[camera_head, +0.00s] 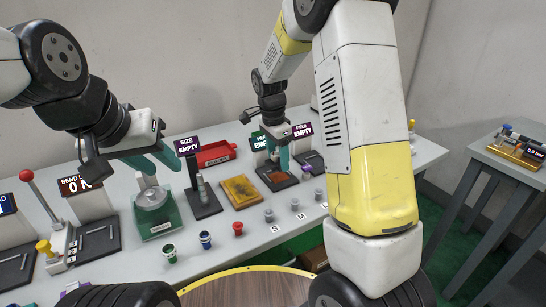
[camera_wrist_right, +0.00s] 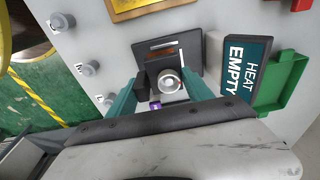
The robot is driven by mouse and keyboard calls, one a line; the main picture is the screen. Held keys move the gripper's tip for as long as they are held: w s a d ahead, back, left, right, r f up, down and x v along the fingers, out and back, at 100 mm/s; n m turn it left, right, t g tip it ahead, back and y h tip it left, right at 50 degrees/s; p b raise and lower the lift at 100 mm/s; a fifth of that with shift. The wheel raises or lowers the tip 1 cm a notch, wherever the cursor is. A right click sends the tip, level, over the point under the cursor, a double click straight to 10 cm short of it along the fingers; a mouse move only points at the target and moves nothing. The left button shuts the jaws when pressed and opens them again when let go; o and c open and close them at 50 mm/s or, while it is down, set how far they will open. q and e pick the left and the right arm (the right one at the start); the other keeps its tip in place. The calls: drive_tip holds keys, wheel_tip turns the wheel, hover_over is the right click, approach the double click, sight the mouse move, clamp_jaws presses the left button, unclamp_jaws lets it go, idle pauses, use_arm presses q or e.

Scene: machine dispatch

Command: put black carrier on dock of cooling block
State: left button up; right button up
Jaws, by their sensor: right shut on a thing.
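My right gripper (camera_head: 277,158) is over the dark station plate (camera_head: 289,182) beside the HEAT sign. In the right wrist view its teal fingers (camera_wrist_right: 162,92) are shut on the black carrier (camera_wrist_right: 153,66), a dark block with a round silver piece (camera_wrist_right: 168,82) at its front. The carrier is over or on the plate (camera_wrist_right: 190,50); I cannot tell if they touch. My left gripper (camera_head: 152,160) looks open and empty above a round grey piece on a green-based stand (camera_head: 160,222). No cooling block is clearly labelled in view.
A gold plate (camera_head: 240,191) lies left of the HEAT station. A red tray (camera_head: 215,153) is behind it. Several grey knobs (camera_head: 268,215) and small jars (camera_head: 205,240) line the front edge. A side table (camera_head: 500,160) at the right bears a brass device (camera_head: 520,148).

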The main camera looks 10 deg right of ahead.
sight(279, 177)
drive_tip(key=shift+w+d, duration=0.35)
drive_tip(key=shift+f, duration=1.8)
drive_tip(key=shift+f, duration=0.4)
drive_tip(key=shift+f, duration=0.25)
drive_tip(key=o, duration=1.5)
drive_tip(key=shift+c, duration=0.2)
